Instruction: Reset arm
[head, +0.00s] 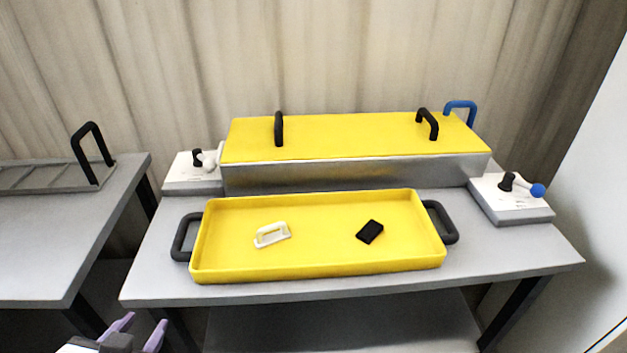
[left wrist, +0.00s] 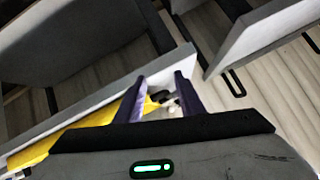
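My left gripper (head: 137,334) shows at the bottom left of the head view, in front of and below the table's front edge. Its two purple fingers are apart with nothing between them. In the left wrist view the same fingers (left wrist: 165,92) are spread, with the table edge and part of a yellow thing behind them. The gripper touches nothing that I can see. My right gripper is not in either view.
A yellow tray (head: 318,273) with black handles holds a white handled piece (head: 272,235) and a black block (head: 369,232). Behind it stands a yellow-lidded tank (head: 350,135). Lever boxes stand left (head: 190,182) and right (head: 512,205). A rack (head: 50,177) lies on the left table (head: 50,250).

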